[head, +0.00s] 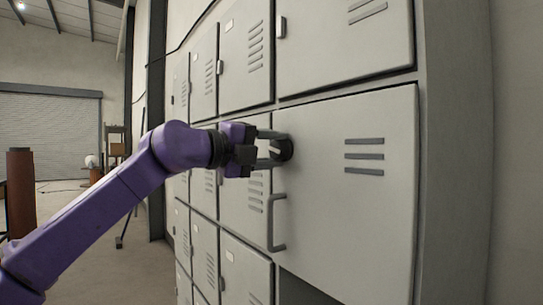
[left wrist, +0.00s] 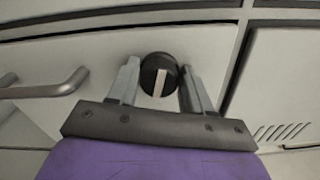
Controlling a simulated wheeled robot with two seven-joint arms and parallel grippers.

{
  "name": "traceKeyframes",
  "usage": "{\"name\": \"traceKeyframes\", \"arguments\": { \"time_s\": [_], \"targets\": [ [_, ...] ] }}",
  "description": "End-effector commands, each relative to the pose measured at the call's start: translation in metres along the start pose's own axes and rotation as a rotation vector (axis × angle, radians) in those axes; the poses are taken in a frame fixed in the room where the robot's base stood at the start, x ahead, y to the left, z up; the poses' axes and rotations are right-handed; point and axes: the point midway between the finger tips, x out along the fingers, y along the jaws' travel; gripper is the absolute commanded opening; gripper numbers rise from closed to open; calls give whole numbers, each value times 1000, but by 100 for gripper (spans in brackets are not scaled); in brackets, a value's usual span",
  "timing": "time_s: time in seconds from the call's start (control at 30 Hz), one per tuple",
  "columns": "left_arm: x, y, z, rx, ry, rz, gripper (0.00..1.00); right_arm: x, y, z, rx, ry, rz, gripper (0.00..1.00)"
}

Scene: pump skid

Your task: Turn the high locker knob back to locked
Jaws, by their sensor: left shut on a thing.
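The locker knob (left wrist: 150,72) is a round black knob with a pale stripe, set on a light grey locker door (head: 345,215). In the head view the knob (head: 287,148) is partly hidden by the fingers. My left gripper (head: 278,148) reaches it from the left. In the left wrist view my left gripper (left wrist: 160,80) has one finger on each side of the knob, shut on it. The pale stripe runs nearly along the fingers, slightly tilted. My right gripper is not in view.
A bar handle (head: 277,222) sits below the knob on the same door and shows at the left in the left wrist view (left wrist: 45,88). Other vented locker doors (head: 345,45) surround it. Open floor lies at the left, with a brown cylinder (head: 20,192).

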Motion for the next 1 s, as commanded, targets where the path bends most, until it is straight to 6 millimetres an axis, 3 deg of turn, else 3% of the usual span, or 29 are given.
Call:
{"name": "traceKeyframes", "arguments": {
  "time_s": [0.4,1.0],
  "targets": [
    [0,2,0,-219,0,2,19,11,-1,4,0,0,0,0],
    [0,2,0,-263,0,1,19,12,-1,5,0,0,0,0]
  ]
}}
